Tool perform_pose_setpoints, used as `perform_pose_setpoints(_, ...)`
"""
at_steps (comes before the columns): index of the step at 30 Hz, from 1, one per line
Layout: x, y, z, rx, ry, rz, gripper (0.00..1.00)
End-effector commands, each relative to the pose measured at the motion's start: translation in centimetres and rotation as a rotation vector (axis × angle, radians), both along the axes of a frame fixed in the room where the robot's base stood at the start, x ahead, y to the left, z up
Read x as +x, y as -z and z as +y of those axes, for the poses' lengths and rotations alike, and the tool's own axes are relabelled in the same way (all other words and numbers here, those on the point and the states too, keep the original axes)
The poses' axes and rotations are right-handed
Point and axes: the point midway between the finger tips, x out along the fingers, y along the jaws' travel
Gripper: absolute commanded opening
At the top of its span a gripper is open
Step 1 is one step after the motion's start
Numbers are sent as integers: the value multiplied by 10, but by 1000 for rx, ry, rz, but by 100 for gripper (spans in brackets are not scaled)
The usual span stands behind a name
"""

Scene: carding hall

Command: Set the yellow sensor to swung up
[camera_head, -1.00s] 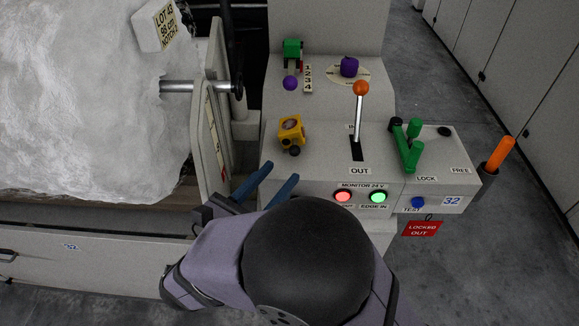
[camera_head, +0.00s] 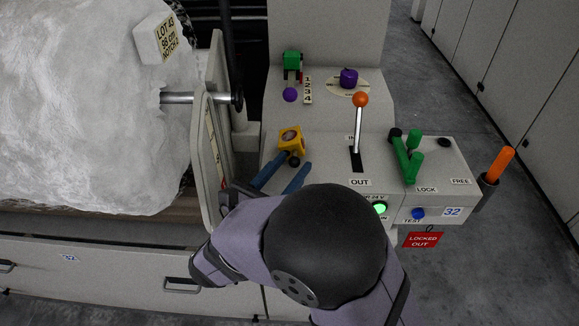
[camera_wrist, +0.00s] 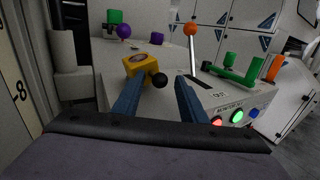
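The yellow sensor (camera_head: 291,139) is a yellow block with a dark round face and a black knob (camera_head: 294,161) at its lower side, mounted on the left of the grey console (camera_head: 330,150). It also shows in the wrist view (camera_wrist: 142,67), with the black knob (camera_wrist: 159,80) at its lower right. My gripper (camera_head: 285,172) has two blue fingers, spread apart and empty, just in front of the sensor. In the wrist view my gripper (camera_wrist: 158,92) has the black knob between the lines of its fingers, near the tips. I cannot tell if anything touches.
An orange-knobbed lever (camera_head: 360,100) stands upright to the right of the sensor. Green handles (camera_head: 408,155) lie farther right. A purple ball (camera_head: 290,95) and green block (camera_head: 291,60) sit behind. A pale panel (camera_head: 215,130) rises close on the left.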

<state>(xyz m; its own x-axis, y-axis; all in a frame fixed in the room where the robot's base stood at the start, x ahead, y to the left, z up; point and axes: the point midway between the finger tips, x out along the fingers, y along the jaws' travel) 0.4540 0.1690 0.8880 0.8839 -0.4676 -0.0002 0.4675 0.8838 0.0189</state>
Motion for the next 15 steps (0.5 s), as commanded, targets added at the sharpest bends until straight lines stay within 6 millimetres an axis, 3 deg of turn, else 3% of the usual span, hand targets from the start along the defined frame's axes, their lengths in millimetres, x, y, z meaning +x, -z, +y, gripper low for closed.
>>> perform_pose_setpoints(8, 1, 0, 0, 0, -1, 0, 38)
perform_pose_setpoints(13, 1, 0, 0, 0, -1, 0, 0)
perform_pose_setpoints(15, 1, 0, 0, 0, -1, 0, 0)
